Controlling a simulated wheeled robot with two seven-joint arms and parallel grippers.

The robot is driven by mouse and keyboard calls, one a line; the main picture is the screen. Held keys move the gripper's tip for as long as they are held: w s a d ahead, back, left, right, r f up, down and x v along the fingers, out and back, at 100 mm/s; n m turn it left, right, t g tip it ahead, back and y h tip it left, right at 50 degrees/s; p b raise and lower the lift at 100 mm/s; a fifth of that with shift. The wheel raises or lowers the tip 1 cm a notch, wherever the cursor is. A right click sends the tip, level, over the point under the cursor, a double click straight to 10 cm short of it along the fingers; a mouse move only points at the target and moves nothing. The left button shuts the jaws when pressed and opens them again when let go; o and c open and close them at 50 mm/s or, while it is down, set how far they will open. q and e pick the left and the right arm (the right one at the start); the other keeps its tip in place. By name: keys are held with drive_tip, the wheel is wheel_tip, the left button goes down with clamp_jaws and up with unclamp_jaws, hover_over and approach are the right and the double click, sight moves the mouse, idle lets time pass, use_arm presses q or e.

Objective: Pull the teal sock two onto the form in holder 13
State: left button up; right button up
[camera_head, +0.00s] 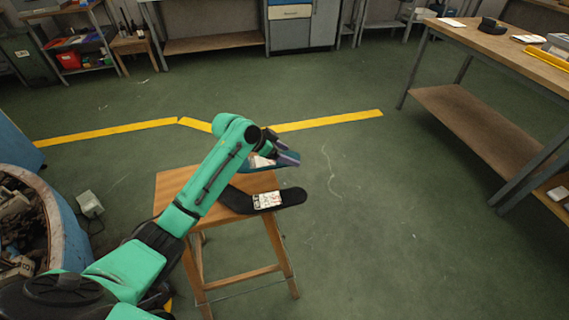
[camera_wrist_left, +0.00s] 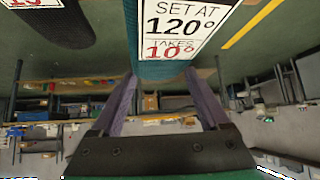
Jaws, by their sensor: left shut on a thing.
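My left gripper (camera_head: 281,152) is shut on the teal sock two (camera_head: 289,164) and holds it just above a wooden stool. A white label shows on the sock. In the left wrist view the teal sock (camera_wrist_left: 150,69) lies between the two fingers, and its label (camera_wrist_left: 178,28) reads "SET AT 120°". The sock's far end is out of that view. No form or holder 13 can be made out. My right gripper is not in view.
A black sock (camera_head: 290,197) with a white label lies on the wooden stool (camera_head: 172,183), its toe past the right edge. A round bin (camera_head: 65,225) stands at left. A workbench (camera_head: 480,40) stands at right.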

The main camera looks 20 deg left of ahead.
use_arm(q)
drive_tip(key=shift+f, duration=2.35)
drive_tip(key=o, duration=0.8)
drive_tip(key=shift+o, duration=0.2)
wheel_tip(320, 180, up, 11)
hover_over(256, 169)
drive_tip(key=shift+f, duration=0.2)
